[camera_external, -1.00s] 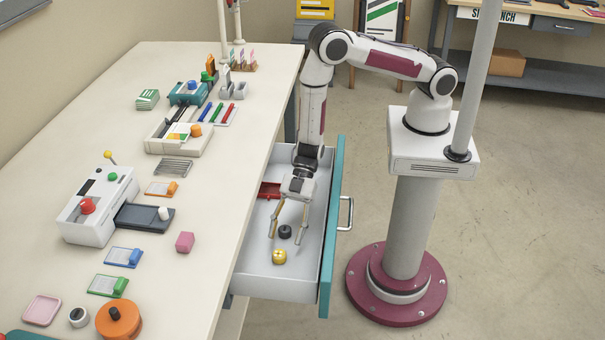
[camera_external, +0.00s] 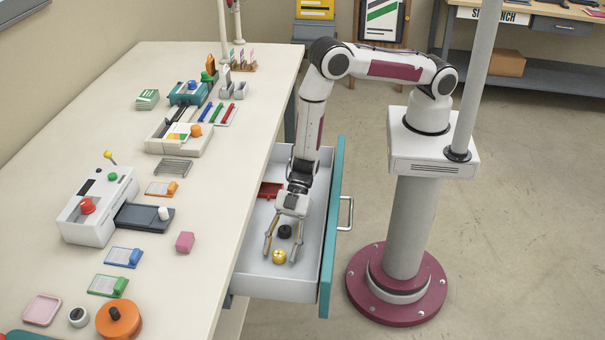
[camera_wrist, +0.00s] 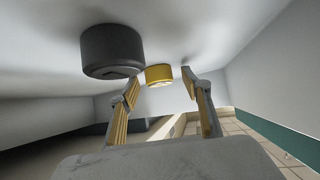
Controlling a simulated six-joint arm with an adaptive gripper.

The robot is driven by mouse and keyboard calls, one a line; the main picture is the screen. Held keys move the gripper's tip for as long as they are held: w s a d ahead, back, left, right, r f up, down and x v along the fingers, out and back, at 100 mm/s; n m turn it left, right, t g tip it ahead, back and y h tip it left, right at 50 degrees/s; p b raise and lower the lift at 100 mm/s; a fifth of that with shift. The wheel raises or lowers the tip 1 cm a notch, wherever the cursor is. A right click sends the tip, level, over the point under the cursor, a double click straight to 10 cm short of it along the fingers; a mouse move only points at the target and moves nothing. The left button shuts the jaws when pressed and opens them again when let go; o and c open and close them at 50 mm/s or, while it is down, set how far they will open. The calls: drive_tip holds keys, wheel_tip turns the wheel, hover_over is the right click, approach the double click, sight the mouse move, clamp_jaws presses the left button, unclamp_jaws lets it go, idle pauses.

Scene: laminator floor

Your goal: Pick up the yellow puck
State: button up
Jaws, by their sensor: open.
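The yellow puck (camera_external: 279,257) lies on the floor of the open drawer, near its front end. In the wrist view the yellow puck (camera_wrist: 158,75) appears between and beyond my fingertips. My gripper (camera_external: 280,256) is open and empty, low in the drawer, with one finger on each side of the yellow puck in the external view. In the wrist view my gripper (camera_wrist: 160,80) shows both fingers spread apart. I cannot tell whether a finger touches the puck.
A black puck (camera_external: 284,231) lies close behind the yellow one; in the wrist view the black puck (camera_wrist: 112,50) is near my left-hand finger. A red item (camera_external: 268,190) lies farther back in the drawer (camera_external: 270,288). The drawer's walls surround my gripper closely.

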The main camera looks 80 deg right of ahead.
sight(281, 251)
drive_tip(key=c, duration=1.1)
drive_tip(key=shift+c, duration=0.2)
drive_tip(key=shift+r, duration=0.15)
wheel_tip(281, 251, up, 10)
idle(0.8)
